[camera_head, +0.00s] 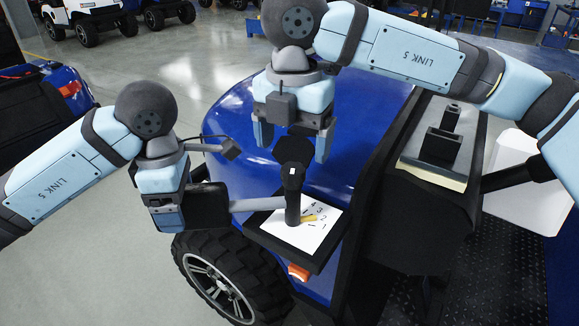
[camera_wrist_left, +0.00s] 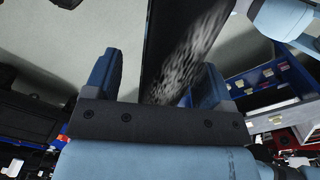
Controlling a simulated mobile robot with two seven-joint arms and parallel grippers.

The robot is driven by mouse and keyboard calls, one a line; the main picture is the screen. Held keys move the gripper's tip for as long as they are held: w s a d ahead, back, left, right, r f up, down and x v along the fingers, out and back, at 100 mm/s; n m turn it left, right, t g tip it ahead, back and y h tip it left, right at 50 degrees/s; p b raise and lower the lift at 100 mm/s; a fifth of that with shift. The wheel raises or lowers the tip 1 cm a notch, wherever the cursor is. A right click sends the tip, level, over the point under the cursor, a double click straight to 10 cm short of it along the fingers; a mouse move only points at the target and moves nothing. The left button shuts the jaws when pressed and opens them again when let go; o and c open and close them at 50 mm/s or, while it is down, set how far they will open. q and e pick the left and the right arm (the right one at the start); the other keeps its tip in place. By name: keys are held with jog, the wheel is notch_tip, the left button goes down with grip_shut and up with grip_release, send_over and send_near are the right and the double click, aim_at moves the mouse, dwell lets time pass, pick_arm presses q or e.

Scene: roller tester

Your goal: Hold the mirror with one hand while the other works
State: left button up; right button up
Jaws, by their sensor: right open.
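The mirror (camera_head: 208,207), a dark housing on a pale horizontal stalk, sits beside the blue vehicle body above the front wheel. My left gripper (camera_head: 167,218) is at its left side, partly covering it. In the left wrist view a dark panel with a speckled face (camera_wrist_left: 178,55), apparently the mirror, reaches between the two spread fingers, with a gap at the left finger. Contact with the right finger is unclear.
The lever stands on a white plate (camera_head: 320,232) with printed numbers and a yellow pointer (camera_head: 308,219). A black tyre (camera_head: 225,280) is below. A pale board with black blocks (camera_head: 436,165) lies to the right. Open floor (camera_head: 90,240) is on the left.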

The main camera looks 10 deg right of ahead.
pick_arm(q)
jog(key=shift+r+p, duration=1.35)
jog(key=shift+r, duration=1.65)
pick_arm(e)
jog(key=shift+r, duration=1.4)
